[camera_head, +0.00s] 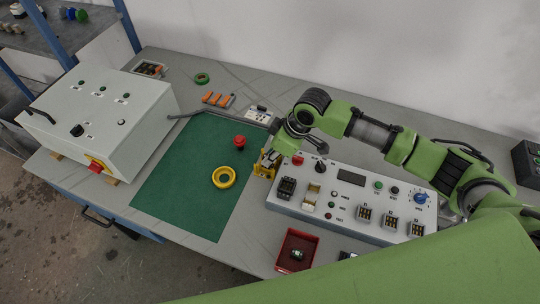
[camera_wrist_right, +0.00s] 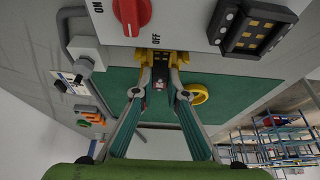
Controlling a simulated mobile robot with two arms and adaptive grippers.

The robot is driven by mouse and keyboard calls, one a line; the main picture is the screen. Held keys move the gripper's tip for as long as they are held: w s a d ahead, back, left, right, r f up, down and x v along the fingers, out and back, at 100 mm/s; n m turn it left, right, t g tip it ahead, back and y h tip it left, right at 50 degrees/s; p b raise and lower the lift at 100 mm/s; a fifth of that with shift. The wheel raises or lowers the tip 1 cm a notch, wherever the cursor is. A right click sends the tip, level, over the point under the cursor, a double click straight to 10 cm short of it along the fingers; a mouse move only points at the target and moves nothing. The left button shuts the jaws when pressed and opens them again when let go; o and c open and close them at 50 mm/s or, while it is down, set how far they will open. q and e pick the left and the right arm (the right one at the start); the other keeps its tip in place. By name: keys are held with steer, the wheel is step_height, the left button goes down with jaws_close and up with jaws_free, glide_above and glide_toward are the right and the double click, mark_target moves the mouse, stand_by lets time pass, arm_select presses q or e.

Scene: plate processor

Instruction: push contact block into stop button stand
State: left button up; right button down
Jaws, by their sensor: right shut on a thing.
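The yellow stop button stand (camera_head: 263,171) stands at the right edge of the green mat, beside the control panel. It also shows in the wrist view (camera_wrist_right: 182,57). My right gripper (camera_head: 271,153) reaches down over the stand. In the wrist view its two fingers (camera_wrist_right: 159,77) are shut on the dark contact block (camera_wrist_right: 159,72), which sits at the stand between its yellow parts. I cannot tell how deep the block is in the stand. A red stop button head (camera_head: 239,141) and a yellow ring (camera_head: 223,177) lie on the mat. My left gripper is out of view.
The grey control panel (camera_head: 350,178) with knobs and sockets is right of the stand. A red bin (camera_head: 297,251) holds a small part. A white control box (camera_head: 100,115) stands left. Much of the green mat (camera_head: 180,190) is clear.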

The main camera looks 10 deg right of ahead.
steer(key=shift+r+p, duration=0.1)
steer(key=shift+p, duration=0.45)
stand_by(0.9)
steer(key=shift+p, duration=0.3)
steer(key=shift+p, duration=0.4)
stand_by(0.4)
steer(key=shift+f+b, duration=0.35)
steer(key=shift+f, duration=0.75)
stand_by(0.3)
steer(key=shift+s+f, duration=0.15)
steer(key=c, duration=1.9)
jaws_free()
steer(key=shift+f, duration=0.1)
